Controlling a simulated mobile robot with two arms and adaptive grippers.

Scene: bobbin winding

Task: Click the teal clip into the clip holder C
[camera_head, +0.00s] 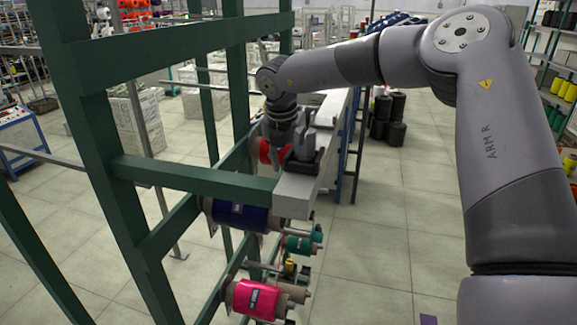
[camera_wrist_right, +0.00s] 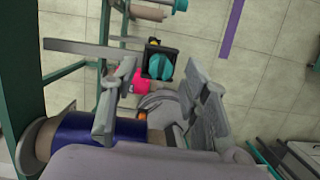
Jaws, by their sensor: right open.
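In the right wrist view a small rounded teal part (camera_wrist_right: 160,66) sits against a black block (camera_wrist_right: 158,52). It may be the teal clip, but I cannot tell for sure. My right gripper (camera_wrist_right: 158,108) is open, its two grey fingers apart. The teal part shows beyond the gap between them, and I see nothing held. In the head view my right gripper (camera_head: 299,150) is over the end of a light grey beam on the green frame. I cannot make out clip holder C or its letter. My left gripper is not in view.
A green frame (camera_head: 200,178) carries a navy bobbin (camera_head: 240,214), a teal bobbin (camera_head: 298,244) and a pink bobbin (camera_head: 258,299). The navy bobbin (camera_wrist_right: 84,138) is close by the right gripper. The light grey beam (camera_head: 294,196) ends below it. Tiled floor (camera_head: 400,240) at right is mostly clear.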

